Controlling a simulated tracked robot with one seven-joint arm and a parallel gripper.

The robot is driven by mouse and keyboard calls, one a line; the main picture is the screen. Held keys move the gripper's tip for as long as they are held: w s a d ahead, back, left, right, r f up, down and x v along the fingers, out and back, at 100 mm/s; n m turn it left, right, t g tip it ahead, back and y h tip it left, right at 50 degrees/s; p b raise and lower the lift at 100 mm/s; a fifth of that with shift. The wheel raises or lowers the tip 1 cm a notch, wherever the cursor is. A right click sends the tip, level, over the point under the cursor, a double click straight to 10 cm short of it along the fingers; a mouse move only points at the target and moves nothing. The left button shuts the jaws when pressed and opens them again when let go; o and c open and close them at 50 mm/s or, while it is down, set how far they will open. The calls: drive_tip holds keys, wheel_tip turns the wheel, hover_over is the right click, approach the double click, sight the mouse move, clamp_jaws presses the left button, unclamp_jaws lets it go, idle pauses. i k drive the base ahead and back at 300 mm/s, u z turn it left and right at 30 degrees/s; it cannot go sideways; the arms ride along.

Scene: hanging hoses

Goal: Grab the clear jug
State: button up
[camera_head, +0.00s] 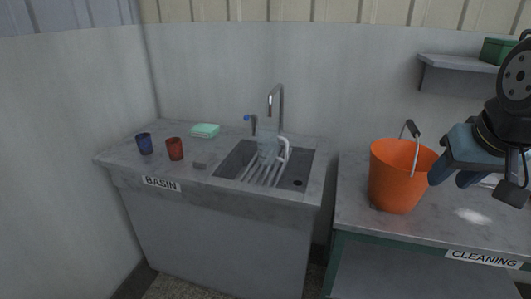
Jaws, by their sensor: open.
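The clear jug (268,146) stands in the basin's sink, under the tap. It is see-through with a pale bluish tint, and a white handle shows on its right side. It appears to rest on a rack of pale bars. My gripper (455,178) is open at the right edge of the view, by the orange bucket and well to the right of the jug. Nothing shows between its fingers.
A metal tap (281,105) rises behind the jug. A blue cup (144,143), a red cup (175,149) and a green-white sponge (205,130) are left of the sink. The orange bucket (395,177) stands on the cleaning counter (352,203). A shelf (455,63) hangs above.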

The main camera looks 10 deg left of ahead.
sight(269, 138)
drive_tip(key=z, duration=0.15)
drive_tip(key=i, duration=0.9)
drive_tip(key=u, duration=0.1)
